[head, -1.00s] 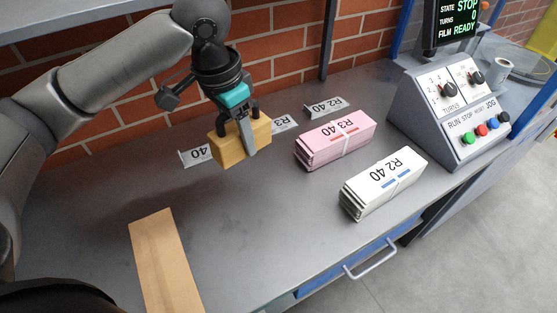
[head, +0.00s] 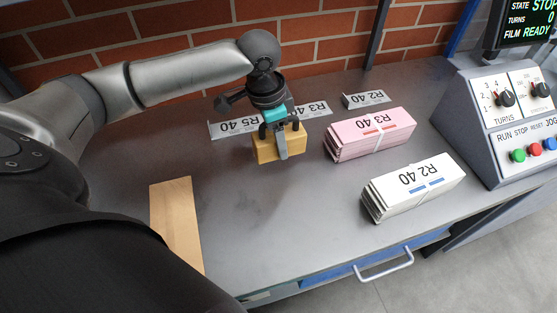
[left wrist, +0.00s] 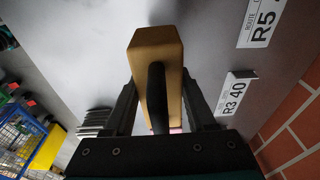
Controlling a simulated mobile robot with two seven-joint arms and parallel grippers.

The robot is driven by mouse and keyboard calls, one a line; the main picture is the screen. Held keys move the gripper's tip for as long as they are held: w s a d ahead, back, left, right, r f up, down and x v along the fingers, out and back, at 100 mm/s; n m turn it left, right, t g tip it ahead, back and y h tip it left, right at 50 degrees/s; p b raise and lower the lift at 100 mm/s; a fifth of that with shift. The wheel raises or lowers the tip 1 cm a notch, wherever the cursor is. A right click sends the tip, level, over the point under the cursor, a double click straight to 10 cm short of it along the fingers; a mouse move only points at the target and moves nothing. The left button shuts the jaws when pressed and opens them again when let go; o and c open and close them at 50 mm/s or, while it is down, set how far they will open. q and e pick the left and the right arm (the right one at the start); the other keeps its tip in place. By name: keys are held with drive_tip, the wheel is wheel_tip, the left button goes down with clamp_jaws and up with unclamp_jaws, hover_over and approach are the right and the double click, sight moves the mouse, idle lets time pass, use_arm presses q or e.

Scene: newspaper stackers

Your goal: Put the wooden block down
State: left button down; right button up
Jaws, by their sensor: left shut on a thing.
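The wooden block (head: 264,151) is a light-brown box. It is clamped in my left gripper (head: 281,142), whose fingers lie on either side of it over the back half of the grey table. In the left wrist view the block (left wrist: 156,42) sticks out between the two dark fingers of the gripper (left wrist: 160,104). A dark shadow lies under the block in the head view. I cannot tell whether its underside touches the table. My right gripper is not in view.
Label stands R5 40 (head: 236,126), R3 40 (head: 312,109) and R2 40 (head: 366,99) line the back. A pink bundle (head: 371,133) and a white bundle (head: 415,187) lie right of the block. A wooden board (head: 176,223) lies front left; the table (head: 285,215) between is clear.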

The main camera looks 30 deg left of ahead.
use_arm(q)
wheel_tip(320, 180, down, 5)
drive_tip(key=shift+f+b, duration=0.2)
drive_tip(key=shift+b, duration=0.65)
drive_tip(key=shift+f, duration=0.4)
drive_tip(key=c, duration=0.6)
unclamp_jaws()
drive_tip(key=shift+f, duration=0.1)
drive_tip(key=shift+c, duration=0.2)
drive_tip(key=o, duration=0.4)
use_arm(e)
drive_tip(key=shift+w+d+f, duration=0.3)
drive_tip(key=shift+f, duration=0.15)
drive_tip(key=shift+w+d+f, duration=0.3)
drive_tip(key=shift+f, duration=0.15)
